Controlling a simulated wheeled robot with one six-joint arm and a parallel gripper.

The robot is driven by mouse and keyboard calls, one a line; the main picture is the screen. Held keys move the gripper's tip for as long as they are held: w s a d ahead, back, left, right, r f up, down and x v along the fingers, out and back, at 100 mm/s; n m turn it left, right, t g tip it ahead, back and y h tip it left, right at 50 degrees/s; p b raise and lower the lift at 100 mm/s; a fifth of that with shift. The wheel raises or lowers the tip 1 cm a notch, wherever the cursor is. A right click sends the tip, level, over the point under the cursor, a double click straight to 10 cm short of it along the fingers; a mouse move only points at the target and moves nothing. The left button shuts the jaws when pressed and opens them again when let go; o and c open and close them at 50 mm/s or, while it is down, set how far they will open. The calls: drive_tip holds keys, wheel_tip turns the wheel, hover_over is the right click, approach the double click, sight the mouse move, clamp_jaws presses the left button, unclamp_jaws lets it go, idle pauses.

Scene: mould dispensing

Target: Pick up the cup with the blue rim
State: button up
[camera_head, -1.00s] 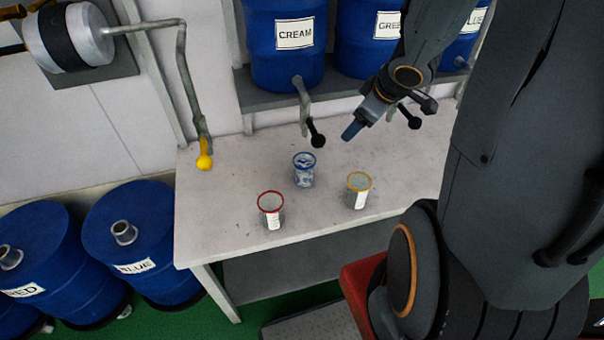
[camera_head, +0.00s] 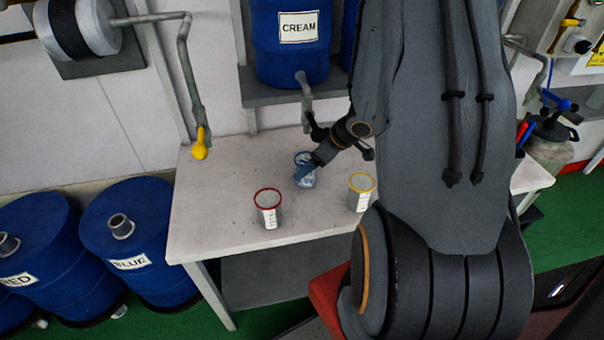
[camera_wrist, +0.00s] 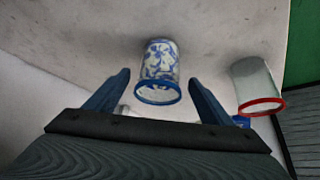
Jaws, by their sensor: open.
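The blue-rimmed cup (camera_head: 305,180) stands on the white table, with a blue and white pattern on its side. My gripper (camera_head: 302,174) is at the cup in the head view and hides part of it. In the wrist view the same cup (camera_wrist: 160,68) is ahead, centred between the open fingers of my gripper (camera_wrist: 160,82). Its blue rim is nearest the camera and lies between the fingertips. I cannot tell whether a finger touches it. Nothing is held.
A red-rimmed cup (camera_head: 268,209) stands to the left and front, and a yellow-rimmed cup (camera_head: 361,192) to the right. The table (camera_head: 205,215) is clear at its left. The CREAM barrel (camera_head: 290,50) has a tap above the table's back edge.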

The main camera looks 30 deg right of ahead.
drive_tip(key=shift+p+x, duration=0.55)
drive_tip(key=shift+x, duration=2.55)
drive_tip(key=shift+w+r, duration=0.1)
drive_tip(key=c, duration=1.4)
drive_tip(key=shift+r, duration=0.25)
